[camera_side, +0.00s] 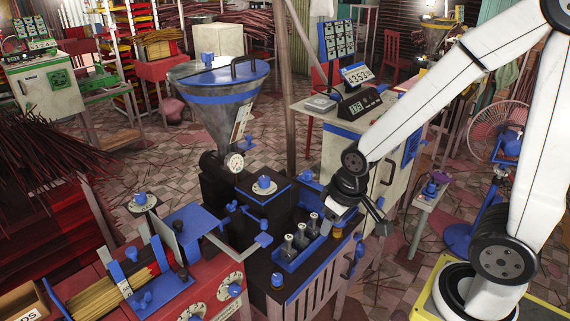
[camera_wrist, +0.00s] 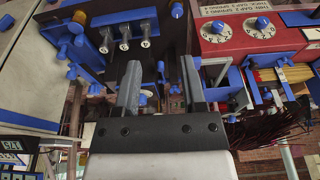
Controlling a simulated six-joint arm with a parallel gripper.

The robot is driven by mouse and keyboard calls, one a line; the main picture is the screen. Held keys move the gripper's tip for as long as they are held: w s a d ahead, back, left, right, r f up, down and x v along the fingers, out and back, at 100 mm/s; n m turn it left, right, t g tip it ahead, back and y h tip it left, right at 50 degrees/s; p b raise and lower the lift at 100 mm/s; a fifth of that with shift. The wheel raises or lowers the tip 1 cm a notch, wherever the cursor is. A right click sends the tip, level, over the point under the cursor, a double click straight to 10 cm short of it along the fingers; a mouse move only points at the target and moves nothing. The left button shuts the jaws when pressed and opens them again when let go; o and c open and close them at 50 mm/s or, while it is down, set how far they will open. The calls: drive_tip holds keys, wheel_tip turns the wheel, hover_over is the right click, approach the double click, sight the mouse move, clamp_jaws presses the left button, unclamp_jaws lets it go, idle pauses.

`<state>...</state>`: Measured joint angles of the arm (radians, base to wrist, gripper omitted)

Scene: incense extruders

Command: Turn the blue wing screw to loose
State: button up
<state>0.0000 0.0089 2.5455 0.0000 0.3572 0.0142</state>
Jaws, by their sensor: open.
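Several blue wing-shaped screws show, and I cannot tell for sure which one the task means. One blue wing screw (camera_side: 234,207) sits on the dark extruder body, left of the row of metal plungers. Another blue wing-shaped part (camera_side: 354,262) is on the right side of the machine, below my gripper. In the wrist view, small blue wing-shaped parts show between and behind the fingers, partly hidden. My gripper (camera_side: 358,224) is open and empty, above the machine's right end, apart from these screws. In the wrist view, its two grey fingers (camera_wrist: 160,60) stand wide apart.
A blue rack (camera_side: 290,262) with metal plungers stands left of my gripper. A steel hopper (camera_side: 218,98) with a blue lid rises behind. A red machine with dials (camera_side: 230,282) is at front left. A white cabinet (camera_side: 350,150) stands behind my arm.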

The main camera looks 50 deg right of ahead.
drive_tip(key=w+m+g, duration=0.1)
drive_tip(key=w+m, duration=0.7)
drive_tip(key=w, duration=1)
drive_tip(key=m+g, duration=0.2)
drive_tip(key=m, duration=0.8)
hover_over(231, 202)
drive_tip(key=shift+s+f, duration=0.1)
drive_tip(key=shift+f, duration=1.75)
drive_tip(key=shift+f, duration=0.1)
drive_tip(key=shift+f, duration=3.8)
clamp_jaws()
